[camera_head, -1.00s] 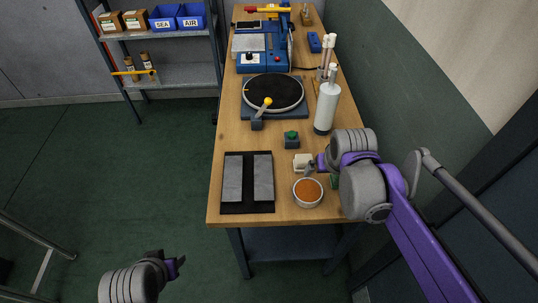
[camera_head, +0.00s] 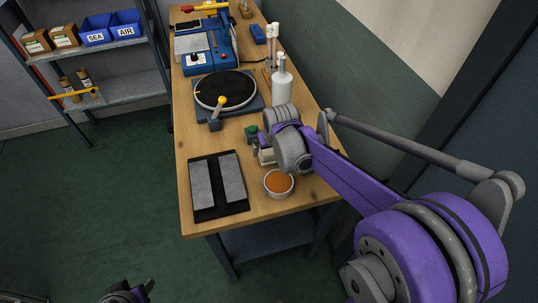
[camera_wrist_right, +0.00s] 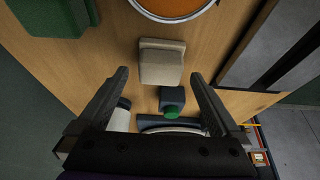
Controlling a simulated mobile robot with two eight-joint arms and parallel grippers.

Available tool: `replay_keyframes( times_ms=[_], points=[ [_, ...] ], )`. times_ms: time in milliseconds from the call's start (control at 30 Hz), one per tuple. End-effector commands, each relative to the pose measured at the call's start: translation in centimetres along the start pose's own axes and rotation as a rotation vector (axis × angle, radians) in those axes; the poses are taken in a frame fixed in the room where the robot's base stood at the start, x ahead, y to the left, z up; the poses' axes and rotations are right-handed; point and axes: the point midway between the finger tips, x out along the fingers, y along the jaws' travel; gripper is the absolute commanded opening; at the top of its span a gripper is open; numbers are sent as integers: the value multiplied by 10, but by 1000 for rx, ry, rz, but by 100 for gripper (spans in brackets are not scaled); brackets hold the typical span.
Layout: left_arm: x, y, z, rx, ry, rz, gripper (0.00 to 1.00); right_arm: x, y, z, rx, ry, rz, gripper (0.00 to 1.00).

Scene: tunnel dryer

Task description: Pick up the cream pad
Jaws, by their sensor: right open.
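The cream pad (camera_wrist_right: 161,62) is a small pale block on the wooden table. In the head view a part of the cream pad (camera_head: 266,157) shows beside my right gripper (camera_head: 259,150), which hides the rest. In the right wrist view my right gripper (camera_wrist_right: 158,77) has its two fingers wide apart with nothing between them in contact. The pad shows ahead of the fingertips, roughly centred between them; the gap in depth is hard to judge. My left gripper (camera_head: 146,289) is partly cut off at the bottom edge, away from the table.
A bowl of orange powder (camera_head: 278,183) stands near the pad. A green button on a dark base (camera_head: 252,132) is on its far side. A black tray with grey strips (camera_head: 218,213) lies to the left. A white bottle (camera_head: 282,88) and turntable (camera_head: 252,104) stand farther back.

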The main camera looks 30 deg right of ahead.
Motion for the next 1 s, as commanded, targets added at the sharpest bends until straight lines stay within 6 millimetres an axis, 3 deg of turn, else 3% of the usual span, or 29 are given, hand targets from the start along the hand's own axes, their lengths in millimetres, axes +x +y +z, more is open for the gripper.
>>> replay_keyframes(
  times_ms=[167,433,900,1000],
  points=[
    [1,0,1,0,-1,0,50,22,0,-1,0,0,0,100],
    [1,0,1,0,-1,0,50,24,0,0,0,0,0,100],
    [1,0,1,0,-1,0,50,24,0,0,0,0,0,15],
    [1,0,1,0,-1,0,50,23,0,0,0,1,0,13]
  ],
)
